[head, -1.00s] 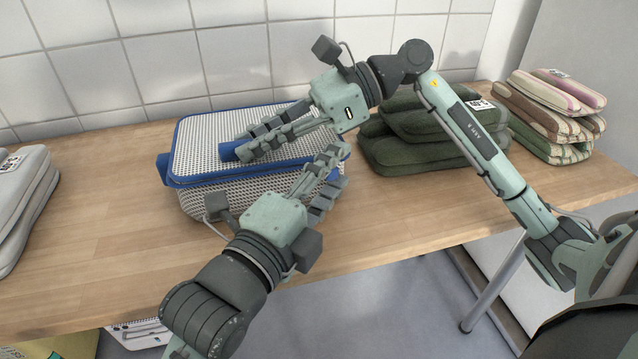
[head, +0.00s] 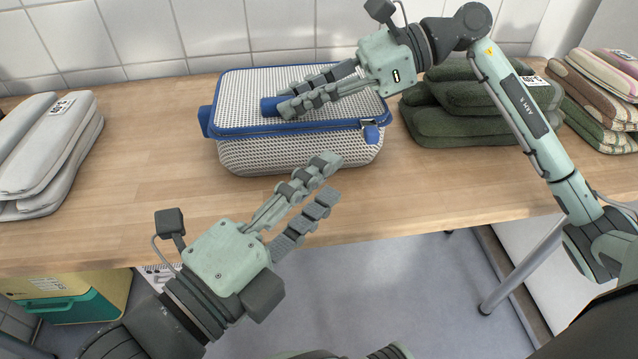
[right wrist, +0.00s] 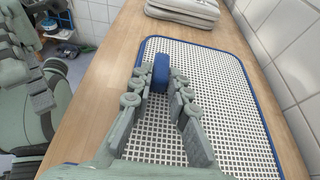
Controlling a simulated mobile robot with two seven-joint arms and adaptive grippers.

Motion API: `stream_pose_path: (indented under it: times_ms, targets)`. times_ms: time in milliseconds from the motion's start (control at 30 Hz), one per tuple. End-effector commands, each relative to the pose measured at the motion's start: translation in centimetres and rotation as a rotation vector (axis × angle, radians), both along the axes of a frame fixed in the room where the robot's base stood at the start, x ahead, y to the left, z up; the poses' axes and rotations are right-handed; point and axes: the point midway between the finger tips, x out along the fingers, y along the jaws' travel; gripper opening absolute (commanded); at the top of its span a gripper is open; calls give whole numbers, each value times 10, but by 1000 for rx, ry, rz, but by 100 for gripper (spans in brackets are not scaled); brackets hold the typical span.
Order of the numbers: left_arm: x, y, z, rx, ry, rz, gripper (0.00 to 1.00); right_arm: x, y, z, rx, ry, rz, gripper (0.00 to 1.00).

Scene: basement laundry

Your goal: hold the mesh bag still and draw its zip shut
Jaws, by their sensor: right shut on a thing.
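The mesh bag (head: 300,150) is a white-and-black box-shaped mesh case with blue edging, lying on the wooden table in the head view. A blue zip pull (head: 371,133) hangs at its front right corner. A blue tab (head: 205,121) sticks out at its left end. My right gripper (head: 272,104) is shut on a blue grip (right wrist: 160,72) on the bag's top, which also shows between the fingers in the right wrist view. My left gripper (head: 331,178) is open and empty, in front of the bag and apart from it. Whether the zip is open is unclear.
Folded grey cloths (head: 45,150) lie at the left. Dark green folded cloths (head: 450,125) lie right of the bag, and striped ones (head: 600,95) further right. The tiled wall (head: 130,40) stands close behind. The table is clear left and in front of the bag.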

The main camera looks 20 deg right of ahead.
Motion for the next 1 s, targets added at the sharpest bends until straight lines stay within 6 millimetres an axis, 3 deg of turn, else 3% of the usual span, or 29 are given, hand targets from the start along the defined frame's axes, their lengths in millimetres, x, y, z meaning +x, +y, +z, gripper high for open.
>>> stream_pose_path:
  times_ms: [100,133,300,667,767,1000]
  targets:
    - [0,0,0,0,0,0,38,1,-1,0,-1,0,-2,0]
    - [0,0,0,0,0,0,38,1,-1,0,0,0,-2,19]
    - [0,0,0,0,0,0,38,0,-1,0,0,0,-2,40]
    - [0,0,0,0,-1,0,38,-1,-3,1,0,1,-1,41]
    - [0,0,0,0,-1,0,38,-3,-14,5,-2,1,-4,41]
    - [0,0,0,0,0,0,38,-16,-58,24,-3,2,-6,41]
